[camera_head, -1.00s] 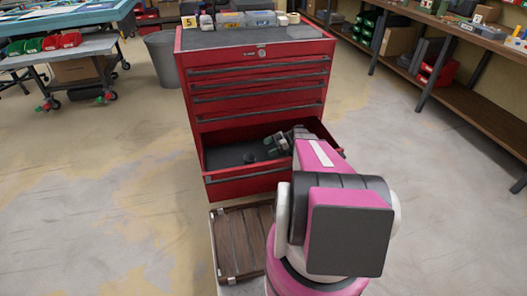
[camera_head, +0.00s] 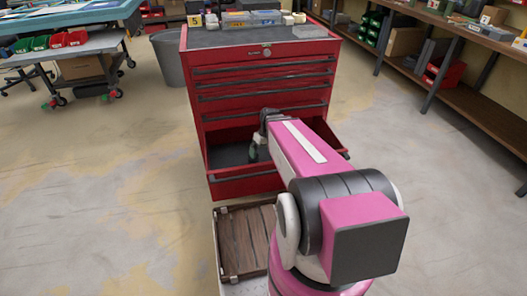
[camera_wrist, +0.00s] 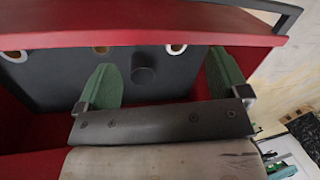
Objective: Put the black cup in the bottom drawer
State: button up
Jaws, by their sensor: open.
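The bottom drawer (camera_head: 245,187) of the red cabinet is pulled open. In the wrist view its dark floor (camera_wrist: 60,70) and red front wall (camera_wrist: 150,36) show. The small dark cup (camera_wrist: 143,73) stands on that floor, inside the drawer. My gripper (camera_wrist: 163,68) is open, with one green finger on each side of the cup in the picture and a gap to both. It appears above or beside the cup; the depth is hard to tell. In the head view my gripper (camera_head: 258,147) is inside the drawer, partly hidden by my arm, and the cup is hidden.
The red cabinet (camera_head: 262,78) has several closed drawers above the open one, and small boxes (camera_head: 252,18) on top. A wooden-slatted surface (camera_head: 246,240) lies in front. A long bench (camera_head: 450,75) stands at right. Free floor lies on both sides.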

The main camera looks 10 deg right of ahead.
jog(key=s+r+m+h, duration=0.1)
jog(key=s+r, duration=0.1)
jog(key=s+r+m+t+h, duration=0.1)
jog(key=s+r+m, duration=0.1)
jog(key=shift+a+r+m, duration=0.1)
jog(key=shift+a+m, duration=0.1)
jog(key=shift+m, duration=0.1)
dwell(0.8)
